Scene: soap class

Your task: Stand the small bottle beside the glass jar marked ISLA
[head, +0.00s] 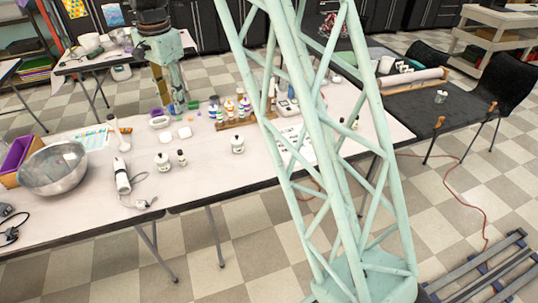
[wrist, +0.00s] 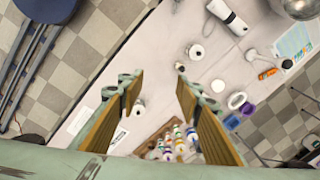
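A small dark bottle (head: 182,158) with a pale label stands upright on the pale table, just right of a white-looking jar (head: 163,161). A second similar jar (head: 238,145) stands further right. Their markings are too small to read, so I cannot tell which is ISLA. In the wrist view the bottle (wrist: 180,67) is a small dark-and-light shape near the first jar (wrist: 196,51); the second jar (wrist: 138,107) shows beside the left finger. My gripper (wrist: 158,76) is open and empty, above the table; it also shows in the head view (head: 172,98), behind the jars.
A wooden rack (head: 236,124) of several coloured bottles stands behind the second jar. A mixer-like white appliance (head: 122,176), metal bowl (head: 52,168) and white dishes (head: 159,122) lie to the left. My green lattice arm hides part of the table's right. The front middle is clear.

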